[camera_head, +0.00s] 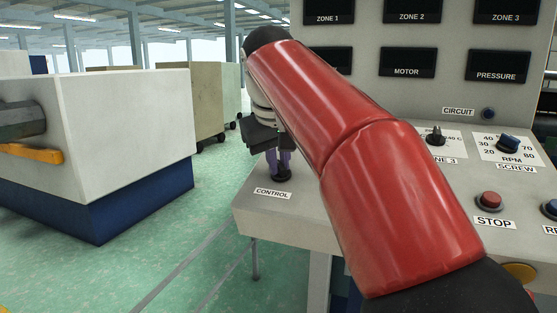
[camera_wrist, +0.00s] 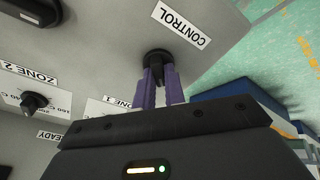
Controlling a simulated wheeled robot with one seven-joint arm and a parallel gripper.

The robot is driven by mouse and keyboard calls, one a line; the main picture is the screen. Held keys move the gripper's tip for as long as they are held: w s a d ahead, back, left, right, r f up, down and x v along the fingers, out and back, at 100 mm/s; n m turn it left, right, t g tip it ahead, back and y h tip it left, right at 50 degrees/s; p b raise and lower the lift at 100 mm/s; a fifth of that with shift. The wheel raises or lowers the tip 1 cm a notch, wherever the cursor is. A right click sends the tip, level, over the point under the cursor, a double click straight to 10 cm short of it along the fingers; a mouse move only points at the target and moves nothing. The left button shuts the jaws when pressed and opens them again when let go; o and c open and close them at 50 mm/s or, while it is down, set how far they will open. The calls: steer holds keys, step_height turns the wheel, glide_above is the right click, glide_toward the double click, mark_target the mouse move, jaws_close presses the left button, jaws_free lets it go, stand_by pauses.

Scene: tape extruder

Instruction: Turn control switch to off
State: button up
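The control switch (camera_head: 281,175) is a small black rotary knob on the near-left corner of the grey console top, with a CONTROL label (camera_head: 272,193) in front of it. In the wrist view the knob (camera_wrist: 157,57) sits beside the same label (camera_wrist: 178,22), seen upside down. My gripper (camera_head: 279,164) points down at the knob. Its two purple fingers (camera_wrist: 160,75) stand close together, one on each side of the knob's grip, with a narrow gap between them. The grip is mostly hidden by the fingers, so the switch's pointing direction cannot be read.
Other console controls lie to the right: a zone knob (camera_head: 436,136), the screw RPM knob (camera_head: 508,144) and a red STOP button (camera_head: 489,200). Dark displays (camera_head: 407,62) fill the upright panel behind. A white and blue machine (camera_head: 110,130) stands at left across green floor.

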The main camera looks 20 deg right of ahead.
jaws_close()
steer(key=n, duration=0.4)
steer(key=shift+y, duration=0.3)
steer(key=shift+n+g, duration=0.3)
steer(key=shift+n, duration=2.1)
steer(key=o, duration=0.6)
jaws_free()
